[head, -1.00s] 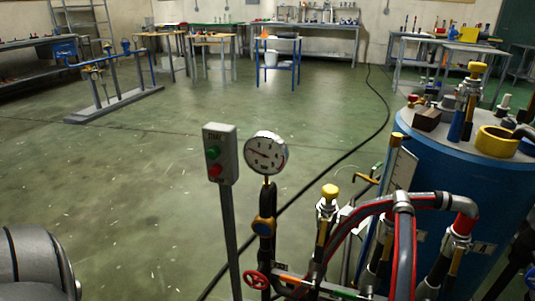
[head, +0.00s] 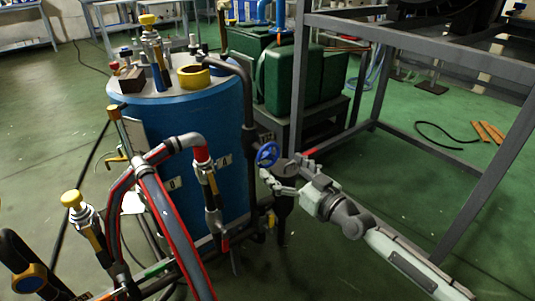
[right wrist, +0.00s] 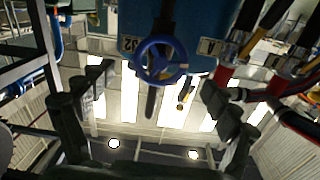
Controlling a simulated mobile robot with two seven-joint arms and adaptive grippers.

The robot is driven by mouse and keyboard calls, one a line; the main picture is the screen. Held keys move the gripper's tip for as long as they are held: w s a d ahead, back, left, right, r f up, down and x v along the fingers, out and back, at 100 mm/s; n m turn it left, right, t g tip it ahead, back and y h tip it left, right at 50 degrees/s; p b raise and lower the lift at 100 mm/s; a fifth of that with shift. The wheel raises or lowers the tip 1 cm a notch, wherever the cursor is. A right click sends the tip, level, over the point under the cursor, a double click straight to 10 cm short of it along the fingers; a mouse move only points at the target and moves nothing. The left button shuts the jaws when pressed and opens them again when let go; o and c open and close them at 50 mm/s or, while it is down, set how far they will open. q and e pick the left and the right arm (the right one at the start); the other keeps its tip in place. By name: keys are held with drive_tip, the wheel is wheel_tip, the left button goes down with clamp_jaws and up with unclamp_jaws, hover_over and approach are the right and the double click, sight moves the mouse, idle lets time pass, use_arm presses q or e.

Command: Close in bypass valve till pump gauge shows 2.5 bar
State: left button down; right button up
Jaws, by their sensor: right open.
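A blue valve handwheel (head: 267,154) sits on a dark vertical pipe to the right of the blue tank. My right gripper (head: 286,172) is open, with its fingers spread close to the wheel. In the right wrist view the blue handwheel (right wrist: 159,60) lies ahead between the spread fingers (right wrist: 157,88), with clear gaps on both sides. Whether a finger touches it I cannot tell. The pump gauge is out of view now, so its reading does not show. My left gripper is not in view.
A grey steel frame (head: 420,45) stands at right, with green tanks (head: 293,80) behind. Green floor is clear at lower right.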

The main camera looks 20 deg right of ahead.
sight(270, 156)
drive_tip(key=x, duration=0.6)
drive_tip(key=shift+w, duration=0.15)
drive_tip(key=shift+c, duration=0.3)
drive_tip(key=c, duration=1.1)
drive_tip(key=shift+m, duration=1.7)
drive_tip(key=o, duration=1.2)
drive_tip(key=shift+c, duration=0.2)
